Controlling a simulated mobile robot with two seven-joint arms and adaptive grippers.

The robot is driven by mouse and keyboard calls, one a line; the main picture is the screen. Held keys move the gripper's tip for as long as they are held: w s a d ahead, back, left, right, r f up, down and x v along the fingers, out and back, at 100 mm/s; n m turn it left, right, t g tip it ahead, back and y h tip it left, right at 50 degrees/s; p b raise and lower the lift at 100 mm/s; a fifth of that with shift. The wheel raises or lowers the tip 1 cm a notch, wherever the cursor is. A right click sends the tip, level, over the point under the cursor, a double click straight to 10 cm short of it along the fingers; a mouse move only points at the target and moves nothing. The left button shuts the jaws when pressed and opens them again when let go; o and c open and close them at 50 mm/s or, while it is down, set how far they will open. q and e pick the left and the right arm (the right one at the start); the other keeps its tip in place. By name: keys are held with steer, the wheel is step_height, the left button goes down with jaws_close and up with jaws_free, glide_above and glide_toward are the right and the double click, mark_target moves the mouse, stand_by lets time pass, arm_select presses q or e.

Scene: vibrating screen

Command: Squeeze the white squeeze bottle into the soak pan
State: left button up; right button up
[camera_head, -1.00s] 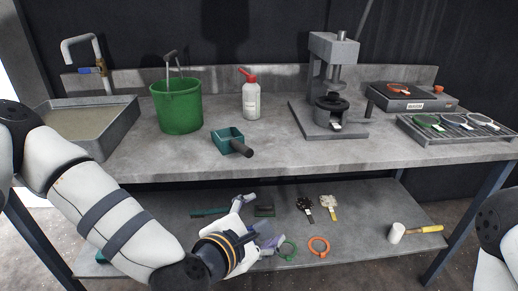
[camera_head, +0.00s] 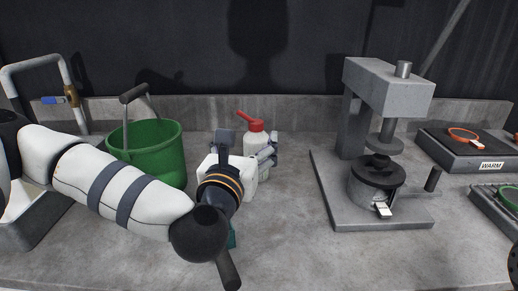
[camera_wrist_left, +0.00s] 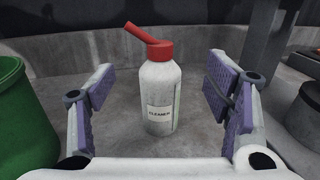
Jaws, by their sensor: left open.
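The white squeeze bottle (camera_head: 256,141), with a red cap and angled red spout, stands upright on the worktop. In the left wrist view the bottle (camera_wrist_left: 160,95) shows a "CLEANER" label. My left gripper (camera_head: 247,150) is open, its purple-padded fingers to either side of the bottle with clear gaps; it partly hides the bottle in the head view. A grey pan (camera_head: 32,238) at the left edge, below the faucet, looks like the soak pan; my left arm covers much of it.
A green bucket (camera_head: 150,155) with a raised handle stands left of the bottle. A grey press (camera_head: 385,90) stands to the right, with a warming plate (camera_head: 465,150) farther right. A teal scoop is mostly hidden behind my arm. The worktop between bottle and press is clear.

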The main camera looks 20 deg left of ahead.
mark_target(254, 130)
arm_select(q)
steer(key=f, duration=0.4)
steer(key=shift+w+f, duration=0.15)
steer(key=shift+w, duration=0.1)
steer(key=w, duration=0.7)
steer(key=shift+w+a+r, duration=0.15)
steer(key=shift+a+r, duration=0.1)
steer(key=shift+a, duration=0.05)
steer(key=c, duration=1.5)
steer(key=shift+r, duration=1.85)
steer(key=s+r+p, duration=0.1)
steer(key=s+r, duration=0.2)
steer(key=s, duration=0.1)
steer(key=s+r, duration=0.3)
steer(key=s, duration=0.2)
steer(key=s+r+p, duration=0.1)
steer(key=s+r, duration=0.2)
steer(key=s, duration=0.2)
steer(key=shift+d+r+p, duration=0.15)
steer(key=shift+r+p, duration=0.05)
steer(key=shift+p, duration=0.15)
arm_select(e)
steer(key=shift+t, duration=0.7)
steer(key=w+r, duration=0.3)
steer(key=shift+w, duration=0.2)
